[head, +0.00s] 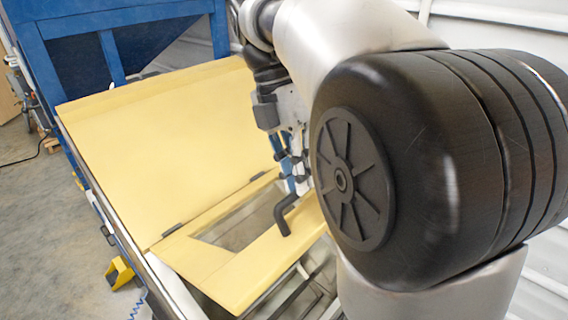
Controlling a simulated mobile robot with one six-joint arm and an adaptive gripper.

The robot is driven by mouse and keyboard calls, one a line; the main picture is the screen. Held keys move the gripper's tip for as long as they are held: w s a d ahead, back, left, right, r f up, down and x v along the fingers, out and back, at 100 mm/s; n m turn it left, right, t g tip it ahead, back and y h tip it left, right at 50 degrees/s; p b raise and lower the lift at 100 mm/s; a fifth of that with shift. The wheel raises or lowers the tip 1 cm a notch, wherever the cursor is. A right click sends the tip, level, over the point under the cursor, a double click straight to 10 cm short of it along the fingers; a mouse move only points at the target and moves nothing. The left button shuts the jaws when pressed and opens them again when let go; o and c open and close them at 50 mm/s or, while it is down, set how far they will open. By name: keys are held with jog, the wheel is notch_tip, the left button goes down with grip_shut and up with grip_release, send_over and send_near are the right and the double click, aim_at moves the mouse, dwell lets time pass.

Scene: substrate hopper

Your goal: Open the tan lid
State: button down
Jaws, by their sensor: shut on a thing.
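The tan lid (248,273) is the near panel, with a cut-out through which a grey interior shows. Dark hinges join it along its far edge to a larger tan panel (150,140). A black bent handle (287,216) stands on the lid's right part. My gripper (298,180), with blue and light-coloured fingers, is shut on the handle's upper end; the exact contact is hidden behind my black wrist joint. Metal bars show below the lid's near edge; how far it is raised is hard to tell.
A blue hopper frame (75,30) stands behind the tan panels. A yellow block (120,272) is at the lower left beside a blue coiled cable (139,303). The grey floor (35,205) at left is mostly clear. A white corrugated wall (500,20) is behind my arm.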

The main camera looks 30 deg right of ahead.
jog(key=c, duration=2.1)
grip_release()
jog(key=shift+w+a+f, duration=0.2)
jog(key=shift+w+f, duration=0.2)
jog(key=shift+w, duration=0.1)
jog(key=o, duration=0.4)
jog(key=shift+w+a+f, duration=0.1)
jog(key=shift+w+a, duration=0.1)
jog(key=shift+w, duration=0.45)
jog(key=shift+o, duration=0.5)
jog(key=shift+s, duration=0.1)
